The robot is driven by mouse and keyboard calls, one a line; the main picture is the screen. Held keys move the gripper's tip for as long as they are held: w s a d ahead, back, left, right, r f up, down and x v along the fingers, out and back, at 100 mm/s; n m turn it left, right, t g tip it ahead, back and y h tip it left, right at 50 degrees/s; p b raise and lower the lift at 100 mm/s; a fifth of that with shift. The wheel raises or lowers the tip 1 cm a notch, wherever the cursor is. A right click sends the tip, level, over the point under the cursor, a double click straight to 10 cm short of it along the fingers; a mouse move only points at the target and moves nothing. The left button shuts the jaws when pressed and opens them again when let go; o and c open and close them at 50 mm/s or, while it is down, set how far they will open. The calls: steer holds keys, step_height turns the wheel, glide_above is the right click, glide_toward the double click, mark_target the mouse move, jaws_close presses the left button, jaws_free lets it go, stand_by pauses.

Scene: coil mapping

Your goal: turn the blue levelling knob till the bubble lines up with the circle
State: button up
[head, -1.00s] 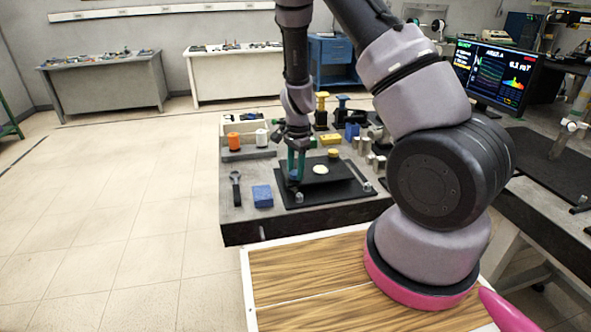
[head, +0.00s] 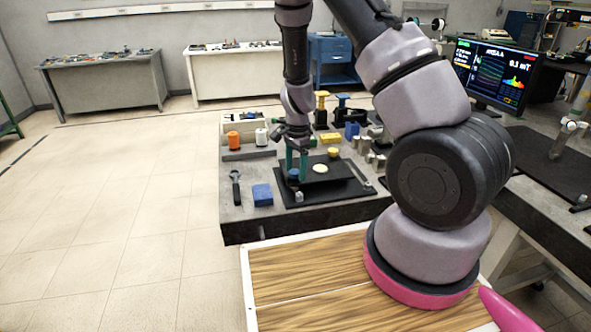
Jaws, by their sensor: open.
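My gripper (head: 297,172) points straight down with its teal fingers open, over the left part of a black levelling plate (head: 340,190). The blue levelling knob (head: 294,175) shows at the fingertips, partly hidden by them. The fingers seem to be around or just above the knob; I cannot tell if they touch it. A pale round disc (head: 320,169), likely the bubble level, lies on the plate to the right of the knob. The bubble and the circle are too small to make out.
A yellow knob (head: 333,152) stands at the back of the plate. A blue block (head: 262,195) and a dark-handled tool (head: 236,188) lie to the left. Orange (head: 234,140) and white spools stand behind. Several metal cylinders (head: 366,147) stand to the right.

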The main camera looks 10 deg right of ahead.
step_height(320, 180, up, 11)
steer(key=shift+d+f, duration=0.15)
steer(key=shift+d, duration=0.05)
stand_by(0.4)
step_height(320, 180, up, 10)
steer(key=n+t+y, duration=0.1)
steer(key=n+y, duration=0.1)
glide_above(297, 171)
steer(key=s, duration=0.2)
steer(key=s+d+r+n+t, duration=0.2)
steer(key=s+r, duration=0.3)
steer(key=r, duration=0.4)
steer(key=s+d+r+n+t, duration=0.3)
steer(key=s+r+n+t, duration=0.1)
steer(key=s+r, duration=0.8)
steer(key=s+n, duration=0.1)
steer(key=s, duration=0.2)
steer(key=shift+n, duration=0.3)
